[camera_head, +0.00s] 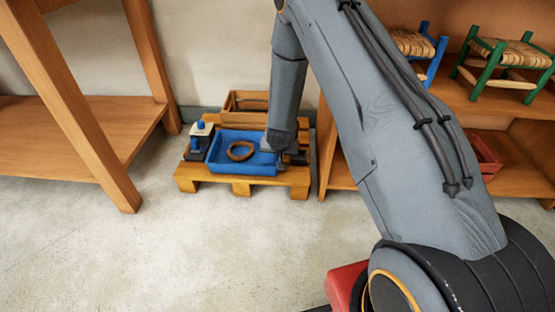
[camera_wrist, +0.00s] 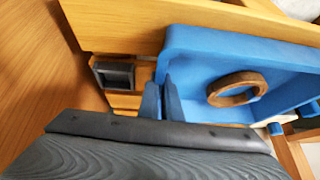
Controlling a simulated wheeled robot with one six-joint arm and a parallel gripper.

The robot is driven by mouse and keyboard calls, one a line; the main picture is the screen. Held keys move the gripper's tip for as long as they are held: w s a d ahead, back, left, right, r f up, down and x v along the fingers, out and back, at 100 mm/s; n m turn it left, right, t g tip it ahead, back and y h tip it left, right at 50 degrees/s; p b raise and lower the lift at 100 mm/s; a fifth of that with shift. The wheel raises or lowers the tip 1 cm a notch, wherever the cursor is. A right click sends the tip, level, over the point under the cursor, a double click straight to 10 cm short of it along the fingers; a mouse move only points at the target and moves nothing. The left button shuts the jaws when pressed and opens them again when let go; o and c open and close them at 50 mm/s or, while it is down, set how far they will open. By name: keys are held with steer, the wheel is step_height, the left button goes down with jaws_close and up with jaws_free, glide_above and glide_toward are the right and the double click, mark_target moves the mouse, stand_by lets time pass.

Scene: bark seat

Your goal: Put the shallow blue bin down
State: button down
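The shallow blue bin (camera_head: 226,167) is at the wooden pallet (camera_head: 242,188) against the back wall, roughly level. A brown ring (camera_head: 240,151) lies inside it. My gripper (camera_head: 284,158) is at the bin's right side in the head view, partly hidden by the arm. In the wrist view, the two fingers (camera_wrist: 161,100) are close together at the bin's side wall (camera_wrist: 230,38), one on each side of it, and look closed on it. I cannot tell whether the bin's underside touches the pallet.
A wooden crate (camera_head: 245,107) stands behind the bin. A dark and pale item with blue knobs (camera_head: 199,143) is left of it. A wooden shelf (camera_head: 340,165) with small stools (camera_head: 505,60) stands right. A wooden table (camera_head: 75,100) stands left. The floor in front is clear.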

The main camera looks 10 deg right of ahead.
steer(key=shift+f, duration=0.4)
steer(key=c, duration=2)
jaws_free()
steer(key=p+v, duration=0.3)
steer(key=v, duration=0.3)
steer(key=p+v, duration=0.3)
steer(key=v, duration=0.3)
steer(key=shift+a+r, duration=0.25)
steer(key=shift+r, duration=0.1)
steer(key=s+a+r+n+g+y, duration=0.2)
steer(key=s+a+r+n, duration=0.1)
steer(key=s+a+r, duration=0.65)
steer(key=s+a+r+n+g+y, duration=0.1)
steer(key=s+a+r+n, duration=0.1)
steer(key=s+a+r, duration=0.7)
steer(key=s+r+n+g, duration=0.1)
steer(key=s+r, duration=0.4)
steer(key=s, duration=0.2)
steer(key=s+r+n+g, duration=0.1)
steer(key=s+r, duration=0.3)
steer(key=s, duration=0.4)
steer(key=s+r+n+g, duration=0.1)
steer(key=s+r+n, duration=0.2)
steer(key=s+r, duration=0.2)
steer(key=shift+s+a+r, duration=0.15)
steer(key=shift+s, duration=0.7)
steer(key=shift+s+a+r, duration=0.15)
steer(key=shift+s, duration=0.7)
